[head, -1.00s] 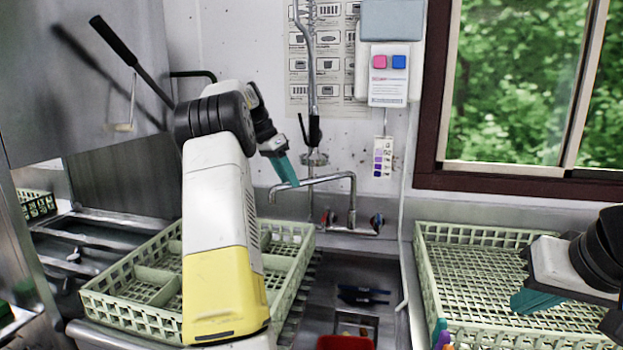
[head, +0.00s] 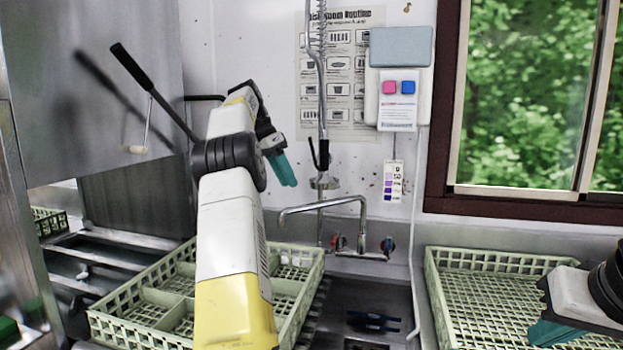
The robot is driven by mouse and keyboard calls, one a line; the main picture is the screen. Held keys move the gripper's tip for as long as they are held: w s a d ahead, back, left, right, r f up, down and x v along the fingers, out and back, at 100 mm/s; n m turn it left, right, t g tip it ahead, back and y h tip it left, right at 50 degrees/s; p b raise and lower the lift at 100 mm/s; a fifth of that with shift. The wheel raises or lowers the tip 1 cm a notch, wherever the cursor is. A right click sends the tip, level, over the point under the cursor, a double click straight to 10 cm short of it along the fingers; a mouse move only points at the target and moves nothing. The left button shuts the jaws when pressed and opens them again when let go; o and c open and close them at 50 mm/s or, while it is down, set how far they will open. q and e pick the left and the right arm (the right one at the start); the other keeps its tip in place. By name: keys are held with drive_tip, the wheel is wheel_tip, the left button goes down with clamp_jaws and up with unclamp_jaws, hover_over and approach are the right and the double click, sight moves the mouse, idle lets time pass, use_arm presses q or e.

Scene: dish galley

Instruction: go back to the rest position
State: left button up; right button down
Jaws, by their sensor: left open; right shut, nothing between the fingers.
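My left gripper (head: 284,170) has teal fingers and hangs in the air in front of the wall, left of the spray hose and above the sink. Nothing shows between its fingers. My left arm crosses in front of the left green rack. My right gripper (head: 553,332) is at the lower right, over or in front of the right green rack (head: 437,290). Its teal fingers are together and hold nothing. How high it is above the rack I cannot tell.
The left green rack (head: 128,325) has compartments and stands left of the sink. A tap (head: 330,204) and a hanging spray hose (head: 322,130) stand behind the sink. A machine with a black lever (head: 140,77) is at the left. A dark blue item (head: 374,321) lies in the sink.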

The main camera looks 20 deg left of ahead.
idle(0.4)
use_arm(q)
drive_tip(key=s+d+r+n+t+y, duration=0.1)
drive_tip(key=s+d+r+n, duration=0.1)
drive_tip(key=s+d, duration=0.55)
drive_tip(key=s+d+r+n+y, duration=0.15)
drive_tip(key=s+d, duration=0.25)
drive_tip(key=d, duration=0.6)
drive_tip(key=s+d+f+n+t, duration=0.1)
drive_tip(key=s+d+f, duration=0.3)
drive_tip(key=s, duration=0.6)
drive_tip(key=s+d+f+n+t, duration=0.1)
drive_tip(key=s+d+f+n, duration=0.1)
drive_tip(key=s+d+f, duration=0.3)
drive_tip(key=s+f, duration=0.3)
drive_tip(key=s, duration=0.1)
drive_tip(key=shift+s+f+t, duration=0.35)
drive_tip(key=shift+s+t, duration=0.05)
